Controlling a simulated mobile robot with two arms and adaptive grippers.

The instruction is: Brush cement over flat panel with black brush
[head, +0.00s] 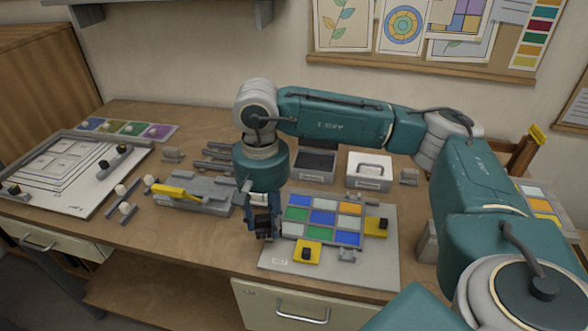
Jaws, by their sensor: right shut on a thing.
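The flat panel (322,217) is a grid of blue, green, white and orange panes. It lies on a grey board (283,262) at the front middle of the table. My right gripper (262,224) points down at the panel's left edge and is shut on a dark thing, which looks like the black brush. The fingers hide most of it, and I cannot tell whether its tip touches the panel. Cement cannot be made out on the panes. My left gripper is out of view.
Yellow clamps (307,252) with black knobs sit at the board's front and right edges (376,226). A grey fixture with a yellow lever (176,192) stands to the left. A dark-filled tray (316,163) and a white box (370,170) stand behind the panel.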

